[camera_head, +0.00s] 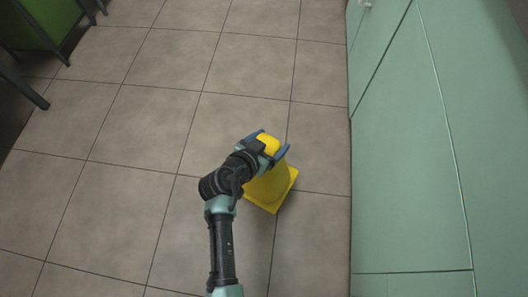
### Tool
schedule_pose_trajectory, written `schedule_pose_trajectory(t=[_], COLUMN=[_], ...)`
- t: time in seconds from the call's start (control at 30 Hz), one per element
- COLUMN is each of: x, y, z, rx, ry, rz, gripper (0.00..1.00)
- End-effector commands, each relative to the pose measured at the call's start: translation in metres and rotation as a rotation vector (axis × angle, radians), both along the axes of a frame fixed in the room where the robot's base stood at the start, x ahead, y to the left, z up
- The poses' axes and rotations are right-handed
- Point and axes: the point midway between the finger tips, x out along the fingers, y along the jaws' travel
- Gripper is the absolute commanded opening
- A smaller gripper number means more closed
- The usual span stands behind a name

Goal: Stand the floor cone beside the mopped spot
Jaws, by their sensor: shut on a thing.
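A yellow floor cone (270,188) with a square base is in the middle of the head view, over the tiled floor. It looks upright. I cannot tell whether its base touches the floor or is slightly above it. My gripper (269,145) is shut on the cone near its top, with a blue finger on either side. My wrist hides part of the cone's left side. I cannot make out a mopped spot on the floor in this view.
Green cabinets (405,150) run along the right side, close to the cone. A green piece of furniture with dark legs (45,25) stands at the upper left. The tiled floor (130,120) is clear to the left and ahead.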

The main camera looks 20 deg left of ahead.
Motion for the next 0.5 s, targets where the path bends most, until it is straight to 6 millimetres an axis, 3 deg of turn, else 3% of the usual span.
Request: schedule_pose_trajectory(t=[0.17, 0.4, 0.5], x=[0.003, 0.003, 0.003], y=[0.005, 0.005, 0.005], z=[-0.018, -0.061, -0.069], rx=[-0.001, -0.001, 0.001], ry=[-0.002, -0.002, -0.003], rz=[0.001, 0.001, 0.002], gripper=[0.0, 0.0, 0.0])
